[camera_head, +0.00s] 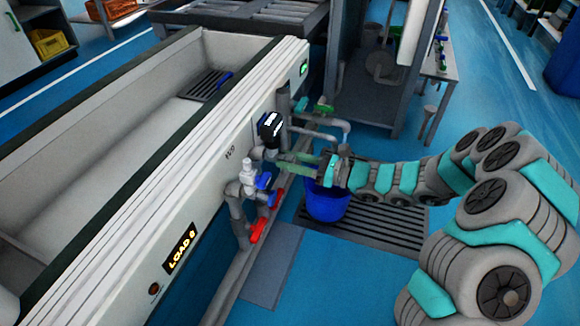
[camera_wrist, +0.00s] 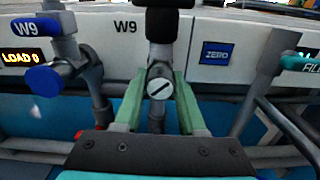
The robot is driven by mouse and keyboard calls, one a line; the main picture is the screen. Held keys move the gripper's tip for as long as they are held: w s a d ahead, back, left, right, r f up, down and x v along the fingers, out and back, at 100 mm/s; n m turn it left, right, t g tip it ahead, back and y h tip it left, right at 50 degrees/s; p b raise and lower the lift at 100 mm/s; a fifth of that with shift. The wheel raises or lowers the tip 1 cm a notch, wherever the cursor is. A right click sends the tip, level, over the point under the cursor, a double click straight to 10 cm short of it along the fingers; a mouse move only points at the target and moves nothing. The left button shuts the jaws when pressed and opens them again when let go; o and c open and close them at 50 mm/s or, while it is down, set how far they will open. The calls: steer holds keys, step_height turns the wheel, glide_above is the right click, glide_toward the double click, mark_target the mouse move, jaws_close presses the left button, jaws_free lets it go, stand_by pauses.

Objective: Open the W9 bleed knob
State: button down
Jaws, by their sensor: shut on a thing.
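The W9 bleed knob (camera_wrist: 160,88) is a round, light grey disc with a dark slanted slot, seen in the wrist view on a grey pipe fitting below a black part (camera_wrist: 161,24). My gripper (camera_wrist: 160,80) faces it, with one green finger on each side, shut on the knob. In the head view my gripper (camera_head: 284,160) reaches in from the right to the pipework on the white trough's side, just below a black gauge (camera_head: 270,125). The knob cannot be made out there. A W9 label (camera_wrist: 125,27) is on the panel behind.
A blue handle (camera_wrist: 43,80) on a valve stands left of my gripper. Red handles (camera_head: 258,230) sit lower on the pipes. A green-handled pipe (camera_wrist: 285,64) is at right. A blue bucket (camera_head: 328,205) stands on a floor grate below my gripper.

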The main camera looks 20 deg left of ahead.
steer(key=n+b, duration=0.1)
steer(key=n, duration=0.1)
steer(key=n+b, duration=0.1)
steer(key=b, duration=0.1)
steer(key=n+b, duration=0.2)
steer(key=shift+f+n, duration=0.25)
steer(key=shift+n, duration=0.05)
steer(key=shift+r+n+b, duration=0.15)
steer(key=shift+n+b, duration=1.2)
steer(key=shift+n, duration=0.55)
steer(key=shift+c, duration=2.4)
jaws_free()
steer(key=shift+r, duration=0.1)
steer(key=d+p, duration=0.1)
steer(key=d, duration=0.6)
steer(key=shift+s+d, duration=0.3)
steer(key=shift+d, duration=0.1)
